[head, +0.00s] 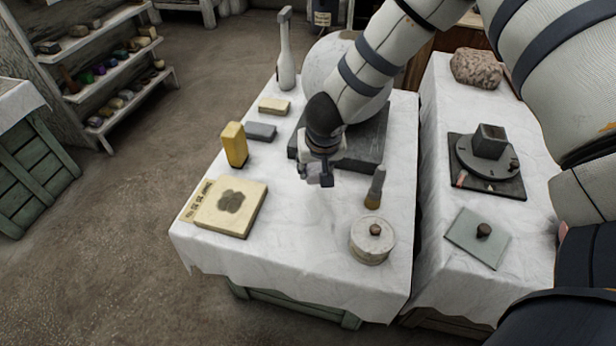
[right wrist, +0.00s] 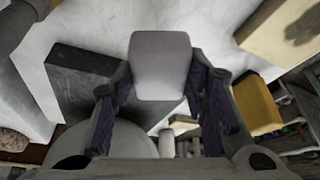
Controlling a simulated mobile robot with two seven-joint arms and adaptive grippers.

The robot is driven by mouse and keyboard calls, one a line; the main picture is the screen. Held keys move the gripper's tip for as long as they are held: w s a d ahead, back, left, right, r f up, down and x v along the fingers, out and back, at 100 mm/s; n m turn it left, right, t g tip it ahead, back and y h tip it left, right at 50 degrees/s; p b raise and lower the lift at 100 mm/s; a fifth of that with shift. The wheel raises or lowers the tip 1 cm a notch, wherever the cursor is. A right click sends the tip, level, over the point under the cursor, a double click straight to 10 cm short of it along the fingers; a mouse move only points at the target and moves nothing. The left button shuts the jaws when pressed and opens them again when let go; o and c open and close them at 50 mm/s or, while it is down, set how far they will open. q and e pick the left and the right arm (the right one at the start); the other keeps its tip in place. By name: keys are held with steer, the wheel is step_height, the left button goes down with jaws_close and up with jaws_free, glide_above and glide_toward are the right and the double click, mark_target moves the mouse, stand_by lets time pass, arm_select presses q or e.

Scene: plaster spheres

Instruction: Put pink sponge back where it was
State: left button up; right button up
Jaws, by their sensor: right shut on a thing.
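My right gripper (head: 319,176) is above the middle of the white-covered table (head: 300,240), in front of the grey slab. In the right wrist view, its fingers (right wrist: 160,95) are shut on a pale block with rounded corners. It looks greyish with a faint pink tint and appears to be the pink sponge (right wrist: 160,62). In the head view the gripper mostly hides it. It seems to be held clear of the cloth. My left gripper is not in view.
A yellow block (head: 235,145), grey block (head: 261,131) and beige block (head: 274,106) are on the table's left side. A large sphere (head: 330,65) rests on the dark slab (head: 357,150). A brush (head: 376,188) and lidded pot (head: 372,241) stand right.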

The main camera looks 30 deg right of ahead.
steer(key=x, duration=0.2)
steer(key=w+b+x, duration=0.1)
steer(key=x, duration=0.4)
steer(key=shift+w+a+r+b, duration=0.1)
steer(key=shift+w+r+b, duration=0.15)
steer(key=shift+w+b, duration=0.05)
steer(key=shift+w+f+b, duration=0.15)
steer(key=shift+f+b, duration=0.15)
steer(key=shift+f, duration=1.3)
steer(key=o, duration=1.1)
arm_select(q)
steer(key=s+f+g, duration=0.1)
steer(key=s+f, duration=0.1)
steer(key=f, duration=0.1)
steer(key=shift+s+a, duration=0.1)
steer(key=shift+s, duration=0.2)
arm_select(e)
steer(key=shift+r, duration=0.4)
steer(key=p+v, duration=0.3)
steer(key=v, duration=0.8)
steer(key=shift+a+r, duration=0.1)
steer(key=shift+r, duration=0.25)
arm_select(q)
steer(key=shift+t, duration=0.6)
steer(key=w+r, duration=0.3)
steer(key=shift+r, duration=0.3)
arm_select(e)
steer(key=shift+f, duration=0.1)
